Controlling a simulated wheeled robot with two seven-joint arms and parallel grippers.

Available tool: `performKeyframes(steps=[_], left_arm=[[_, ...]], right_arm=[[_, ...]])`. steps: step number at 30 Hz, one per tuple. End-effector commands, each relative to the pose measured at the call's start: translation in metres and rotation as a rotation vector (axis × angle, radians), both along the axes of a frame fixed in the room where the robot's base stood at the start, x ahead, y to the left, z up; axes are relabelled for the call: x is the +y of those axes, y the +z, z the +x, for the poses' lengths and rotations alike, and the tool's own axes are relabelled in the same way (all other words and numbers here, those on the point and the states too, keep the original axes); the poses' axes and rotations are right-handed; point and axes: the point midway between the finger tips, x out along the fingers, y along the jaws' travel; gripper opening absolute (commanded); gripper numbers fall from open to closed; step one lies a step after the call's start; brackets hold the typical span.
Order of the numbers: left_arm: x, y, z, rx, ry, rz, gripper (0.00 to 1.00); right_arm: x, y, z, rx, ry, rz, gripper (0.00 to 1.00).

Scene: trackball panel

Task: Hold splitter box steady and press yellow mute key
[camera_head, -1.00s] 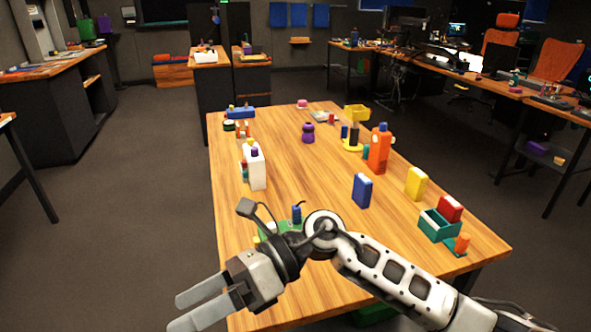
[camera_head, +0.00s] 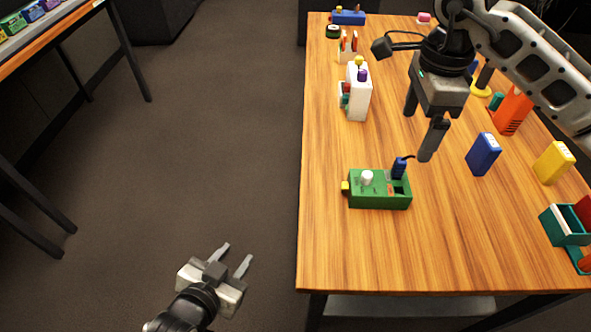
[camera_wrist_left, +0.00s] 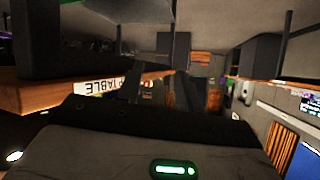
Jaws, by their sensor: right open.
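A green splitter box (camera_head: 380,202) lies on the wooden table near its left edge. It has a white knob (camera_head: 367,177) on top and a dark blue plug with a cable (camera_head: 399,168) at its right end. A small yellow key (camera_head: 345,187) sticks out of its left side. My left gripper (camera_head: 234,256) is open and empty, off the table to the lower left of the box. My right gripper (camera_head: 421,122) is open over the table, above and to the right of the box in the picture, apart from it.
The wooden table (camera_head: 335,255) is clear in front of the box.

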Motion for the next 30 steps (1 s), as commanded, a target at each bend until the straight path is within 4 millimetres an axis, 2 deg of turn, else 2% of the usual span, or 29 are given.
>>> performKeyframes(steps=[1, 6, 9, 12, 17, 21, 24, 29, 30], left_arm=[[-0.005, 0.003, 0.022, -0.101, -0.052, 0.074, 0.36], [-0.035, 0.026, 0.092, -0.554, -0.284, 0.431, 0.36], [-0.057, 0.044, 0.121, -0.843, -0.418, 0.652, 0.36], [-0.077, 0.06, 0.14, -1.139, -0.539, 0.864, 0.36], [-0.099, 0.076, 0.152, -1.646, -0.718, 1.195, 0.36], [-0.102, 0.073, 0.147, -2.052, -0.838, 1.483, 0.36], [-0.098, 0.068, 0.143, -2.263, -0.879, 1.613, 0.36], [-0.09, 0.063, 0.14, -2.463, -0.897, 1.709, 0.36], [-0.089, 0.062, 0.14, 2.467, 0.893, -1.706, 0.36]], right_arm=[[0.0, 0.0, 0.0, 0.0, 0.0, 0.001, 0.89], [0.001, 0.0, 0.0, 0.0, 0.0, 0.002, 0.89], [0.001, 0.0, 0.0, 0.0, 0.0, 0.002, 0.89], [0.001, 0.0, 0.0, 0.0, 0.0, 0.002, 0.89], [0.001, 0.0, 0.0, 0.0, 0.0, 0.002, 0.89], [0.001, 0.0, 0.0, 0.0, 0.0, 0.002, 0.89], [0.001, 0.0, 0.0, 0.0, 0.0, 0.002, 0.89], [0.001, -0.001, 0.0, 0.001, 0.0, 0.002, 0.89], [0.001, -0.001, 0.0, 0.001, 0.0, 0.002, 0.89]])
